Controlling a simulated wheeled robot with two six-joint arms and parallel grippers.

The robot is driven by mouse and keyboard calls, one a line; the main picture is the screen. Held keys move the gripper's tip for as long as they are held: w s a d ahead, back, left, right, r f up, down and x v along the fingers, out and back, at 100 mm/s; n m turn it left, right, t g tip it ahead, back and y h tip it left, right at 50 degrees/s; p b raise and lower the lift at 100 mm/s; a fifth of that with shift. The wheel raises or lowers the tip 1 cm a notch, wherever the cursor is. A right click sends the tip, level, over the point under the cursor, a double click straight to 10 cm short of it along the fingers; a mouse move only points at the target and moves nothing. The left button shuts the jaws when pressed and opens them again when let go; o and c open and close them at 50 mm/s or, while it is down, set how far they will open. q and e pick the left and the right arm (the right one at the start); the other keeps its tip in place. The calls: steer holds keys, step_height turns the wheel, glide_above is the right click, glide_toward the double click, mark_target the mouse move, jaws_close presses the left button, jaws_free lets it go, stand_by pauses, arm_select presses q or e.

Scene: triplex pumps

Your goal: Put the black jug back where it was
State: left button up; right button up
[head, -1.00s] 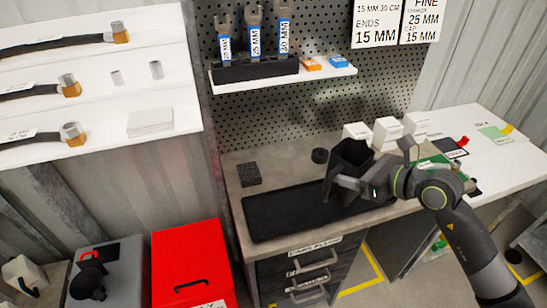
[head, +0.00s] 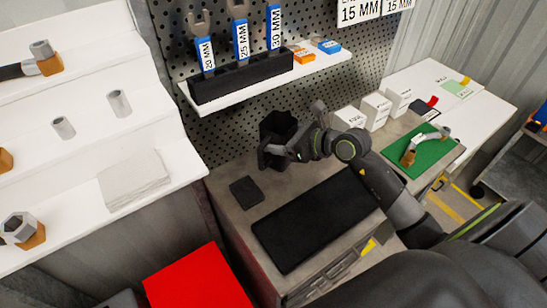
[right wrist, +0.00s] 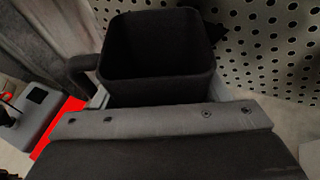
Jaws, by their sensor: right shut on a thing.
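The black jug (head: 277,128) is an open-topped, square-sided container. In the head view it is over the back of the grey workbench (head: 222,182), close to the pegboard. My right gripper (head: 284,152) is shut on it. In the right wrist view the jug (right wrist: 157,85) is upright, its open top facing the camera and its handle on the left. The gripper hides its lower part, and I cannot tell whether its base touches the bench. My left gripper is not in view.
A black mat (head: 315,222) lies empty along the bench front, with a small dark block (head: 246,192) to its left. White boxes (head: 375,110) stand to the right of the jug. A shelf with wrenches (head: 240,75) hangs above. A green mat (head: 425,155) lies farther right.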

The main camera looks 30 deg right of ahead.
step_height(320, 180, down, 6)
steer(key=shift+f, duration=0.25)
steer(key=shift+f, duration=0.1)
steer(key=o, duration=1.2)
steer(key=shift+b+v, duration=0.55)
steer(key=shift+v, duration=5.45)
